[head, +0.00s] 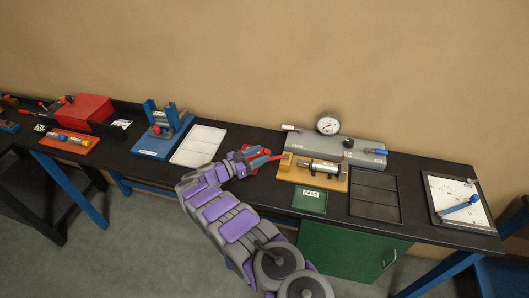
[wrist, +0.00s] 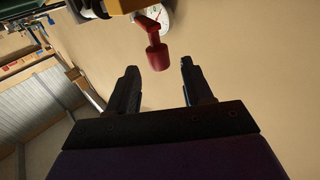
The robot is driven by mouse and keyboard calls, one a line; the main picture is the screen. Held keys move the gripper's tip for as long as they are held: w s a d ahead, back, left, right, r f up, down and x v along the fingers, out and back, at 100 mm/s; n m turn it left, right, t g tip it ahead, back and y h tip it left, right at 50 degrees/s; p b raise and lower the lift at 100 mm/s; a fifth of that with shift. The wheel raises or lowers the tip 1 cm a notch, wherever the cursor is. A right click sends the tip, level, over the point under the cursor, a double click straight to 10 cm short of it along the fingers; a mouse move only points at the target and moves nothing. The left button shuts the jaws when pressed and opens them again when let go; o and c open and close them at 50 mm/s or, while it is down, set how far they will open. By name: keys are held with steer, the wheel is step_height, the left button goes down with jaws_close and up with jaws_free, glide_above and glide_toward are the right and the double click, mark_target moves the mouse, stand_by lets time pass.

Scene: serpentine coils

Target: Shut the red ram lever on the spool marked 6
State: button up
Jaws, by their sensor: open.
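A red lever with a thick cylindrical knob (wrist: 158,56) shows in the wrist view, just ahead of and between my fingertips. Its thin stem runs up toward a yellow-orange block. My gripper (wrist: 159,68) is open and nothing is clamped in it; I cannot tell whether a finger touches the knob. In the head view, my gripper (head: 262,159) is at the left end of a yellow fixture (head: 314,176) with a silver cylinder (head: 322,167) on it. The red lever (head: 278,157) sticks out to the left there, partly hidden by my gripper. No mark 6 is readable.
A grey bench unit (head: 350,150) with a dial gauge (head: 328,124) stands behind the fixture. A green tray (head: 310,201) and a dark tray (head: 375,198) lie in front and right. A white tray (head: 199,145) and a blue stand (head: 163,135) are left.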

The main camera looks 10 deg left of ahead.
steer(key=v, duration=1.4)
steer(key=shift+w, duration=0.25)
steer(key=shift+a+f, duration=0.1)
steer(key=shift+f, duration=0.05)
steer(key=shift+c, duration=0.2)
